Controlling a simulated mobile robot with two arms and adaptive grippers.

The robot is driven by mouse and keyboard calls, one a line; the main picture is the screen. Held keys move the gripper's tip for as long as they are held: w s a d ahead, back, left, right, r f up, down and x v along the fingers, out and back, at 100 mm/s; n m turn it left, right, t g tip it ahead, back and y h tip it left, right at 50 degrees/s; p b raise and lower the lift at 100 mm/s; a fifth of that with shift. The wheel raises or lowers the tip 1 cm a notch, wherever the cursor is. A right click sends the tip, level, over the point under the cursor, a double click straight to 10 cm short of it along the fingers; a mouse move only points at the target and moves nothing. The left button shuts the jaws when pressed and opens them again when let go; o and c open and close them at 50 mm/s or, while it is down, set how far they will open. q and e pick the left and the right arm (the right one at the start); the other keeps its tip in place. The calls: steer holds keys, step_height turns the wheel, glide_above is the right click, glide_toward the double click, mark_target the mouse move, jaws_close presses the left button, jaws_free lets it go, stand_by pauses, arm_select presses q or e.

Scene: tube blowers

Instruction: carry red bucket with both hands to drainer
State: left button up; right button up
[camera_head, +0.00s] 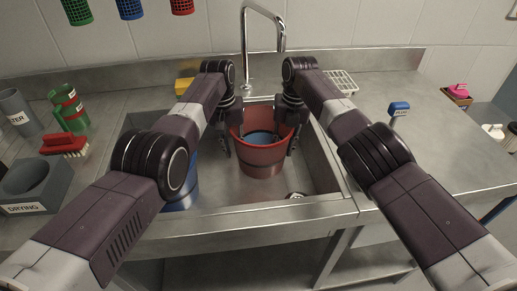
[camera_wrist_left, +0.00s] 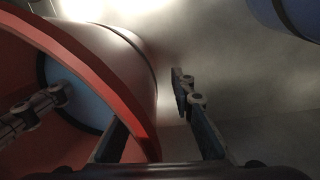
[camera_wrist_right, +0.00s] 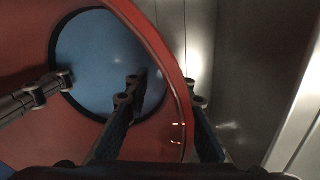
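The red bucket (camera_head: 264,160) stands upright in the sink, with a round blue area (camera_wrist_right: 95,60) edged by a dark ring inside it. My left gripper (camera_head: 229,150) is at its left rim. In the left wrist view, its fingers are apart, one inside the bucket wall and one outside, with a gap to the outer finger. My right gripper (camera_head: 289,142) is at the right rim. In the right wrist view, its fingers are also apart on either side of the rim (camera_wrist_right: 166,62). A white wire rack (camera_head: 341,82), perhaps the drainer, lies behind the sink to the right.
The steel sink (camera_head: 320,170) has raised walls around the bucket. A blue container (camera_head: 186,185) stands left in the sink, partly behind my left arm. A tap (camera_head: 283,38) arches behind the bucket. The counter (camera_head: 430,125) at right is mostly clear apart from a small blue-topped item (camera_head: 399,107).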

arm_select(q)
jaws_close()
arm_select(e)
jaws_close()
arm_select(q)
steer(key=shift+w, duration=0.1)
steer(key=shift+w+r, duration=0.1)
steer(key=shift+r, duration=0.15)
arm_select(e)
steer(key=shift+a+r, duration=0.1)
steer(key=shift+r, duration=0.15)
